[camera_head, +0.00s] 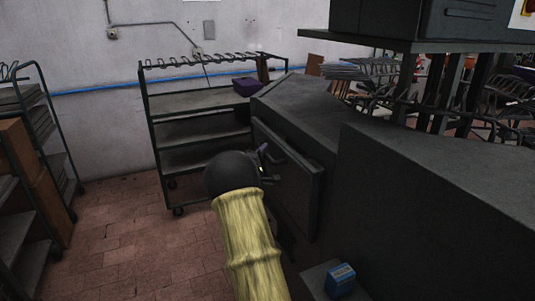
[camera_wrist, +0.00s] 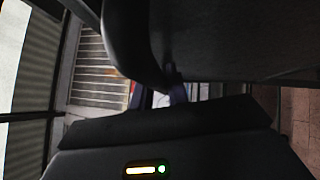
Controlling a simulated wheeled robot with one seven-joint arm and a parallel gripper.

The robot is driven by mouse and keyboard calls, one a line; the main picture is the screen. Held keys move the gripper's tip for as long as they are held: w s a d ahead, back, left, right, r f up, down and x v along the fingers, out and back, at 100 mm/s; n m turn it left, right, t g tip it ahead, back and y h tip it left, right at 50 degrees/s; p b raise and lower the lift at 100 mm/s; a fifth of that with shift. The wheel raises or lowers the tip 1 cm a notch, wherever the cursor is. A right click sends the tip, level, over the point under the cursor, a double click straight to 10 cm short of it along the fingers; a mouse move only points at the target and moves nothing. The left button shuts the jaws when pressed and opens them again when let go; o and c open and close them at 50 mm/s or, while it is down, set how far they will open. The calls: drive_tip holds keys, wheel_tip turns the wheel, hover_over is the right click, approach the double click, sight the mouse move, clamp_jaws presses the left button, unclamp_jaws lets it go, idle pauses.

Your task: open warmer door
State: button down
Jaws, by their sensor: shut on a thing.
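The warmer (camera_head: 290,105) is a large dark grey cabinet right of centre in the head view. Its door (camera_head: 298,192) is a dark panel on the side facing the aisle and looks closed or nearly so. My gripper (camera_head: 263,156) is at the upper left part of this door, partly hidden behind my yellow-sleeved arm. It is shut on what looks like the dark door handle. In the wrist view, a dark rounded bar (camera_wrist: 140,45) crosses close in front of my gripper (camera_wrist: 174,88). The exact grip is dark and hard to see.
A wheeled shelf rack (camera_head: 200,130) stands behind the warmer, with a purple box (camera_head: 246,87) on it. Another cart (camera_head: 38,150) stands at the far left. A blue box (camera_head: 340,280) sits low at the front. The tiled floor (camera_head: 120,240) left of my arm is clear.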

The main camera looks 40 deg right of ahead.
drive_tip(key=w+a+f+n+t+b, duration=0.3)
drive_tip(key=a+f+n+t+b, duration=0.4)
drive_tip(key=a+f+n+b, duration=0.45)
drive_tip(key=a+f+n+t+y+b, duration=0.2)
drive_tip(key=f+n+t+y+b, duration=0.2)
drive_tip(key=f+n+y+b, duration=0.1)
drive_tip(key=w+a+f+n+t+y+b, duration=0.1)
drive_tip(key=a+f+n+t+y+b, duration=0.2)
drive_tip(key=f+n+b, duration=0.4)
drive_tip(key=shift+a+f+t+y+b, duration=0.15)
drive_tip(key=shift+f+t+y+b, duration=0.7)
drive_tip(key=shift+f+b, duration=0.85)
drive_tip(key=shift+r+n, duration=0.25)
drive_tip(key=c, duration=1.4)
unclamp_jaws()
drive_tip(key=shift+o, duration=0.2)
drive_tip(key=shift+f, duration=0.1)
